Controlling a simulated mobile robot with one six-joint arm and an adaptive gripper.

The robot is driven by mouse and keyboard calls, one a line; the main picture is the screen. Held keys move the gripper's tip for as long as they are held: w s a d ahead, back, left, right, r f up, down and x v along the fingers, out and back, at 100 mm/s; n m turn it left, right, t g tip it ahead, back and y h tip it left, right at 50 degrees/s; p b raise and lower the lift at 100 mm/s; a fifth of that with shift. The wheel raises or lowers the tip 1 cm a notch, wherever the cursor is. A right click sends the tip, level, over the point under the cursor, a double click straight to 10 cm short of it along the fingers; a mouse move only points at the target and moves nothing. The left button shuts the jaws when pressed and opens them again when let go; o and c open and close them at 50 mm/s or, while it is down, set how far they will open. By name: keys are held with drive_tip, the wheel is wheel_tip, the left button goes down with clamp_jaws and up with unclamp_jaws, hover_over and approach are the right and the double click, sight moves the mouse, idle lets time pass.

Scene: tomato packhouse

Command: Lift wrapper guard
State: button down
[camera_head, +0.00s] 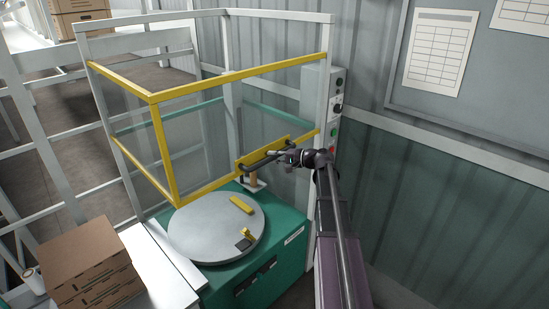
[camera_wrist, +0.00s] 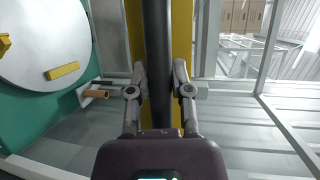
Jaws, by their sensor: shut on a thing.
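The wrapper guard (camera_head: 163,150) is a yellow frame with clear panels, standing around the turntable inside a pale post frame. Its lower front bar carries a yellow plate with a dark bar handle (camera_head: 257,163). My gripper (camera_head: 283,156) is at this handle, on the near right side of the guard. In the wrist view, the two fingers of my gripper (camera_wrist: 160,85) lie on either side of the dark handle (camera_wrist: 157,40) and are shut on it. The yellow plate (camera_wrist: 135,30) shows behind the handle. The exact finger contact is partly hidden.
The round grey turntable (camera_head: 205,225) sits on a green base (camera_head: 262,270), with yellow pieces on it. A control box (camera_head: 337,95) with buttons is on the right post. A corrugated wall closes the right.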

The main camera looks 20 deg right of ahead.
drive_tip(key=shift+r+p, duration=1.1)
drive_tip(key=shift+r, duration=0.5)
drive_tip(key=c, duration=0.5)
unclamp_jaws()
drive_tip(key=shift+c, duration=0.2)
drive_tip(key=shift+s+f, duration=0.1)
